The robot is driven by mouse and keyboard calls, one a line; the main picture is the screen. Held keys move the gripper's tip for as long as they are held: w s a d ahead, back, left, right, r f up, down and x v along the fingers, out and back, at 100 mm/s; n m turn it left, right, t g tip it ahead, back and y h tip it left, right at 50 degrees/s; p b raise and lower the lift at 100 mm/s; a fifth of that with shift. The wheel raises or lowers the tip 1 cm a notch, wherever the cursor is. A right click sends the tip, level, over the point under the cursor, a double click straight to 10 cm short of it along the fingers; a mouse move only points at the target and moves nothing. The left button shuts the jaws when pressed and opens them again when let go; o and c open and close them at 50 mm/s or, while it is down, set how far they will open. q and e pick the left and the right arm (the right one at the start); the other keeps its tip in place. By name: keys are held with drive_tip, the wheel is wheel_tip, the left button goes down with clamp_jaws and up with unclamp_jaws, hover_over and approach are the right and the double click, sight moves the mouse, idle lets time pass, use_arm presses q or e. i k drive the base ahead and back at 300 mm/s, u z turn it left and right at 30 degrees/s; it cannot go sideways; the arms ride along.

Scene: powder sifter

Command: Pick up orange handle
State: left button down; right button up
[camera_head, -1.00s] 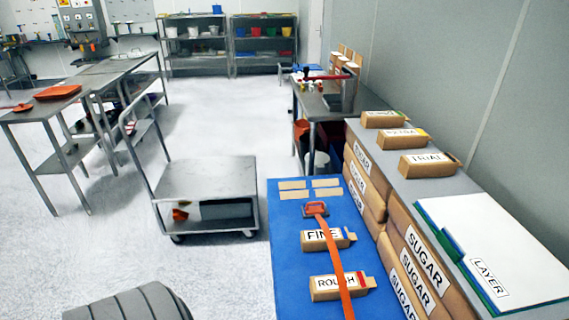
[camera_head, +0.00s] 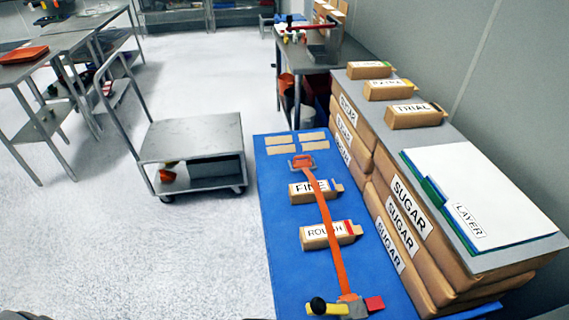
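A long orange strip (camera_head: 325,220), which looks like the orange handle, lies along the blue table top (camera_head: 285,265). Its far end meets an orange and grey rectangular frame (camera_head: 302,162). It passes over the boxes labelled FINE (camera_head: 308,190) and ROUGH (camera_head: 322,235). Its near end meets a grey metal piece (camera_head: 354,308) with a red block, a yellow bar and a black knob (camera_head: 318,305), partly cut by the lower edge of the head view. Neither of my grippers is in view.
Stacked SUGAR bags (camera_head: 405,212) line the table's right side, topped by a grey board with small boxes (camera_head: 415,115) and white LAYER sheets (camera_head: 480,190). A metal cart (camera_head: 190,138) stands to the left. The floor between cart and blue table is clear.

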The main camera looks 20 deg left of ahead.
sight(305, 162)
drive_tip(key=k, duration=1)
drive_tip(key=u, duration=1.6)
drive_tip(key=i, duration=3.6)
drive_tip(key=z, duration=3.65)
drive_tip(key=i, duration=0.1)
drive_tip(key=u, duration=0.25)
